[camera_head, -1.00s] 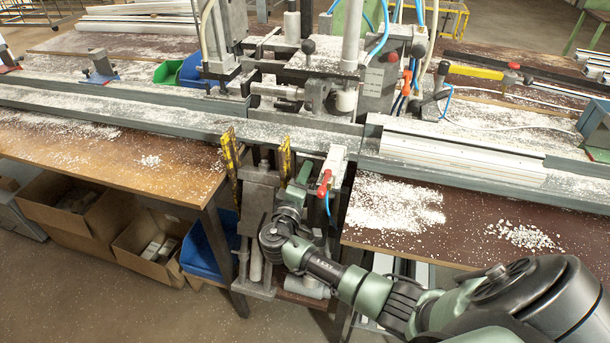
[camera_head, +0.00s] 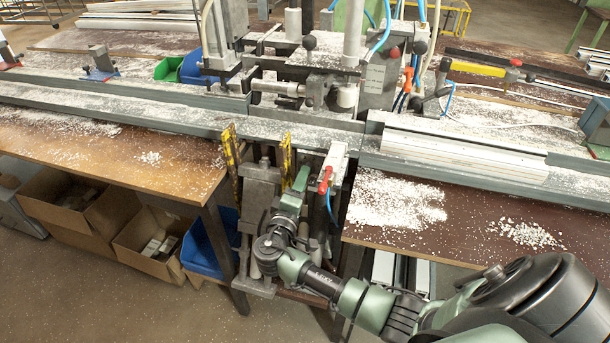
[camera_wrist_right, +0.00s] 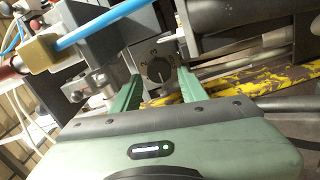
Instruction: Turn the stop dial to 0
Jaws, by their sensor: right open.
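The stop dial (camera_wrist_right: 158,70) is a dark round knob on a dark plate, seen in the right wrist view. My right gripper (camera_wrist_right: 161,82) is open, with one green finger to each side of the dial in that view. I cannot tell whether either finger touches it. In the head view my right gripper (camera_head: 297,184) is at the front of the clamp unit, and the dial is hidden there. My left gripper is not in view.
A red-handled valve (camera_head: 325,180) stands just right of the gripper. Yellow-edged plates (camera_head: 231,158) stand to its left. A blue hose (camera_wrist_right: 105,27) crosses the upper left of the wrist view. A long rail (camera_head: 180,119) runs behind. Cardboard boxes (camera_head: 75,210) sit below the bench.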

